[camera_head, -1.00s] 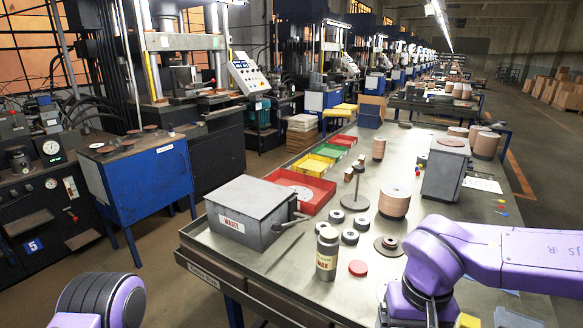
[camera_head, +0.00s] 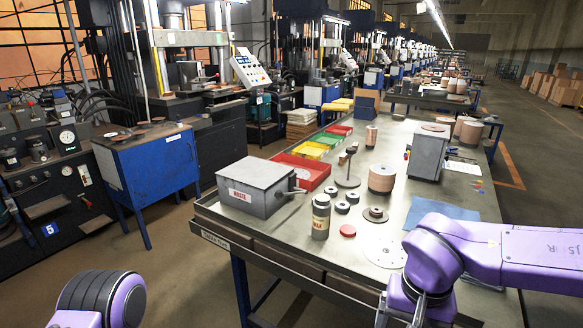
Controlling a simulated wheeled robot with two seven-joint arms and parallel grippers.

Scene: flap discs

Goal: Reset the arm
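My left arm (camera_head: 100,298) shows only as a purple and dark-ribbed joint at the bottom left; its gripper is outside the frame. My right arm (camera_head: 500,252) comes in from the right as a purple link, and its bent joint covers part of the workbench's near right side. Grey metal parts of it show at the bottom edge, but no fingertips are visible. Neither visible arm part shows a held object.
The workbench (camera_head: 225,217) carries a grey waste box (camera_head: 258,190), a canister (camera_head: 320,217), a red lid (camera_head: 348,230), a pale disc (camera_head: 385,252), disc stacks (camera_head: 382,178) and a blue cloth (camera_head: 440,212). A blue cabinet (camera_head: 150,170) stands left; floor between is clear.

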